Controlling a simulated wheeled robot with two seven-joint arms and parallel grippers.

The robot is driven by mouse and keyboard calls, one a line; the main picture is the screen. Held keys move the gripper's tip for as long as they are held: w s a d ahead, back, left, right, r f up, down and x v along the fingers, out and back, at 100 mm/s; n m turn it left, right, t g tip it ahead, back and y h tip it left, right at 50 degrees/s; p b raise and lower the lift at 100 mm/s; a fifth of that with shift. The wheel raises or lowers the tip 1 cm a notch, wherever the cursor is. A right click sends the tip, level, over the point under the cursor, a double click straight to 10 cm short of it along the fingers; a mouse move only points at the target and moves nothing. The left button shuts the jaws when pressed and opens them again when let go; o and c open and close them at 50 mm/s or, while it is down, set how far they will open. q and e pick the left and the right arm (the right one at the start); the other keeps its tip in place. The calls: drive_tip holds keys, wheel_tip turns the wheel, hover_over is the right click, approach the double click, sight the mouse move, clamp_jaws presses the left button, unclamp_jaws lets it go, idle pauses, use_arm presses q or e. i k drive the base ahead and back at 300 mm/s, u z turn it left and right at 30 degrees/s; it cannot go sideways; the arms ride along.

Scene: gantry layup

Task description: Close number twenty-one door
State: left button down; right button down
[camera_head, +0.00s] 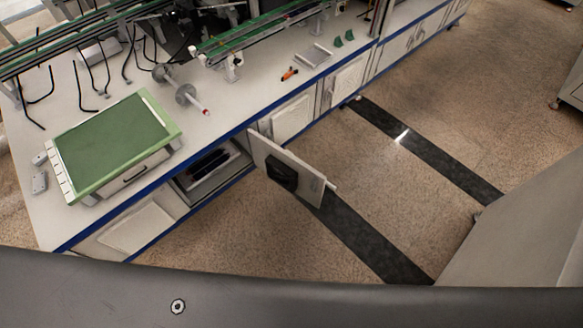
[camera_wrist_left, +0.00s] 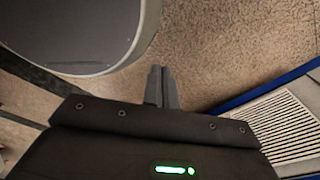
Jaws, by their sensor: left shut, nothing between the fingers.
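One white cabinet door (camera_head: 300,178) stands open in the head view, swung out from the blue-edged bench over the floor. A black fitting (camera_head: 282,172) is on its face, and a small pale piece sticks out at its outer edge. No number is legible on it. Behind it the open compartment (camera_head: 215,170) shows dark items on a shelf. My left gripper (camera_wrist_left: 161,84) shows in the left wrist view, shut and empty, its fingers over speckled floor. The door cannot be made out there, so the distance between them cannot be told. My right gripper is not in view.
The bench top (camera_head: 235,125) holds a green-topped box (camera_head: 110,140), a metal shaft piece and an orange tool. Other cabinet doors along the front look shut. The floor (camera_head: 390,190) beyond the open door is clear. A louvered panel (camera_wrist_left: 290,125) is right of my left gripper.

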sight(294, 176)
drive_tip(key=u, duration=0.05)
drive_tip(key=i, duration=0.3)
drive_tip(key=z, duration=1.5)
drive_tip(key=i, duration=2.65)
drive_tip(key=u, duration=1.1)
drive_tip(key=i, duration=0.5)
drive_tip(key=u, duration=3.4)
